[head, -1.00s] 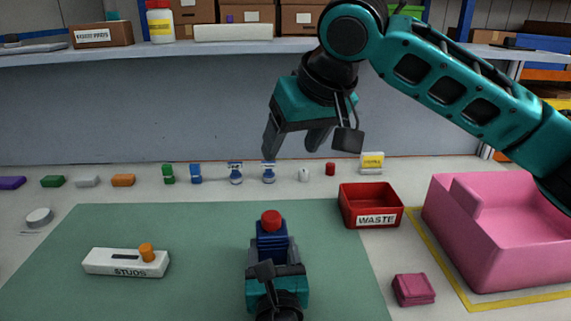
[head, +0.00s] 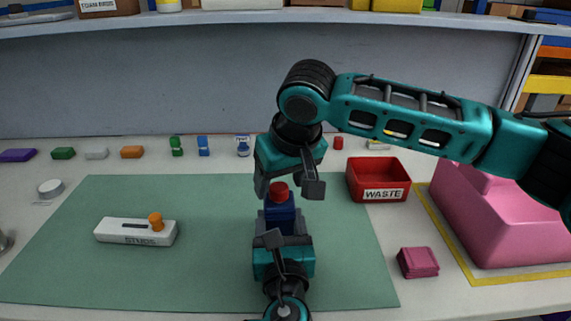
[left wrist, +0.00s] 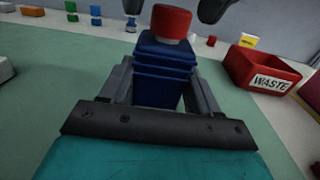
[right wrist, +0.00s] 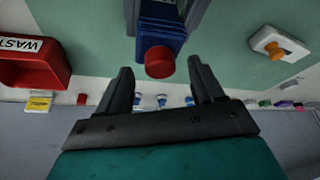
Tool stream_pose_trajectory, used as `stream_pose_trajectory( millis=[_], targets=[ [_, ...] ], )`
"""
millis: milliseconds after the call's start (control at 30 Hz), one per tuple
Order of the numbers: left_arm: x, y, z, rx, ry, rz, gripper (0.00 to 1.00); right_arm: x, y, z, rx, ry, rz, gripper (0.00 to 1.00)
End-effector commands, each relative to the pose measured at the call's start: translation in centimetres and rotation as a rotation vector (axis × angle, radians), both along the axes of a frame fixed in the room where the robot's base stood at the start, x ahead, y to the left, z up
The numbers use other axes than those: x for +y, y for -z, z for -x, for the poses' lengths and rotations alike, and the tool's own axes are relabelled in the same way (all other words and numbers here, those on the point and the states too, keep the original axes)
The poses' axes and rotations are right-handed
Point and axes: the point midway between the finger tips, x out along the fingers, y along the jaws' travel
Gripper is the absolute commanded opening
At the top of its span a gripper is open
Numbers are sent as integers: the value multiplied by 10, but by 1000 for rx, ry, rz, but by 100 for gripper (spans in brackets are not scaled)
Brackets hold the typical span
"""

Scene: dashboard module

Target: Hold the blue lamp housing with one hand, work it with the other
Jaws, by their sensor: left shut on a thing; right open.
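The blue lamp housing (head: 281,218) stands above the green mat with a red cap (head: 279,190) on its top. In the left wrist view the ribbed blue housing (left wrist: 165,68) sits between my left fingers, with the red cap (left wrist: 171,22) above. My left gripper (head: 283,240) is shut on the housing from the near side. My right gripper (head: 282,190) is open, just above and behind the red cap. In the right wrist view the red cap (right wrist: 159,62) is near the gap between the open fingertips (right wrist: 159,75), with no contact visible.
A white studs block (head: 135,232) with an orange peg lies on the left of the green mat (head: 200,270). A red waste bin (head: 379,181), a pink bin (head: 495,225) and a pink block (head: 418,262) are on the right. Several small parts line the back.

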Motion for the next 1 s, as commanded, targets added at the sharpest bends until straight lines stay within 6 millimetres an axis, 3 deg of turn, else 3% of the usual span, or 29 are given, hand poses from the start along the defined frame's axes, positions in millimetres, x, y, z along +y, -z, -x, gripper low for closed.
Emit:
stream_pose_trajectory(
  millis=[400,1000],
  targets=[
    [0,0,0,1,0,0,13,1,7,-3,-1,-1,1,66],
    [0,0,0,1,0,0,13,1,7,-3,-1,0,0,9]
  ],
)
